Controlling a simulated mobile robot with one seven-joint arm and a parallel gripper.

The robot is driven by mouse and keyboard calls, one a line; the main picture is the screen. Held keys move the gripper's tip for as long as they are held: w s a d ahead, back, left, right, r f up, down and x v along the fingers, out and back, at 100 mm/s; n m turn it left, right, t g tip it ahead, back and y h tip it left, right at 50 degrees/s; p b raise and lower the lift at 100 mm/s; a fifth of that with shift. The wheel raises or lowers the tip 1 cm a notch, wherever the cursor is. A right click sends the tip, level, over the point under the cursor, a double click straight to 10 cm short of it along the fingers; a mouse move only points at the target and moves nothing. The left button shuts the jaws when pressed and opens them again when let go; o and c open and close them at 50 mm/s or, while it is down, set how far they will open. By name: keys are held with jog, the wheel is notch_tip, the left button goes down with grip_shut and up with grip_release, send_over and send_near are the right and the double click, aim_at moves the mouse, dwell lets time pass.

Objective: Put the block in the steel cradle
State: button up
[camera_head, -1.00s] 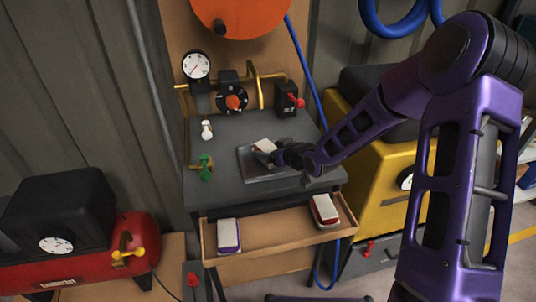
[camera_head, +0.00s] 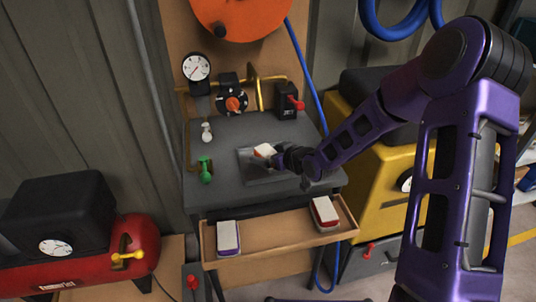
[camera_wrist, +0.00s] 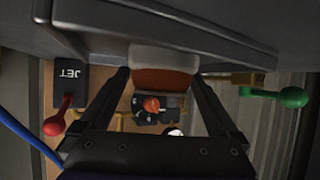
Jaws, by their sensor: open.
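The block (camera_head: 264,150) has a pale top and an orange-brown side, and it is at the back left of the grey steel cradle (camera_head: 276,174) on the bench. I cannot tell whether it is fully seated there. In the wrist view the block (camera_wrist: 165,68) shows between my two dark fingers, close to the tips. My gripper (camera_head: 277,156) is open beside the block at its right; it also shows in the wrist view (camera_wrist: 161,82), with a gap by each finger. My wrist hides the right part of the cradle.
A wooden shelf (camera_head: 280,238) below holds a purple-and-white block (camera_head: 228,237) and a red-and-white block (camera_head: 325,212). A green valve handle (camera_head: 206,170) and a white knob (camera_head: 206,132) stand left of the cradle. A gauge (camera_head: 197,67) and a red-levered box (camera_head: 289,101) stand behind.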

jog(key=p+v, duration=0.2)
jog(key=v, duration=1)
